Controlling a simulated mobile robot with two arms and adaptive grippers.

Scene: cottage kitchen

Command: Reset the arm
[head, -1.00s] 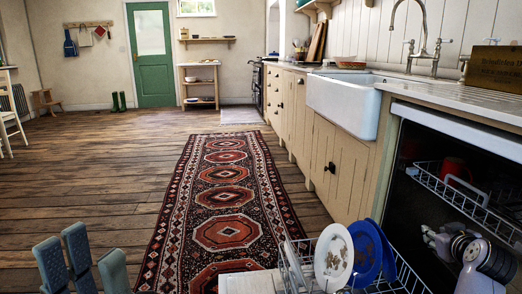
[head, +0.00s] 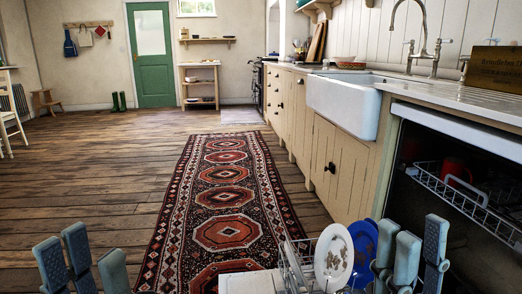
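My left gripper (head: 82,264) is at the bottom left of the head view, with its blue-grey fingers pointing up and apart and nothing between them. My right gripper (head: 410,258) is at the bottom right, in front of the open dishwasher. Its fingers also point up and stand apart, with nothing seen held. They hide part of the lower rack and of a blue plate (head: 364,248). The arm links below both grippers are mostly out of view.
A white patterned plate (head: 334,256) stands in the dishwasher's lower rack (head: 294,262). A red cup (head: 455,171) sits in the upper rack (head: 462,190). The counter and white sink (head: 342,104) run along the right. The rug (head: 224,198) and wooden floor are clear.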

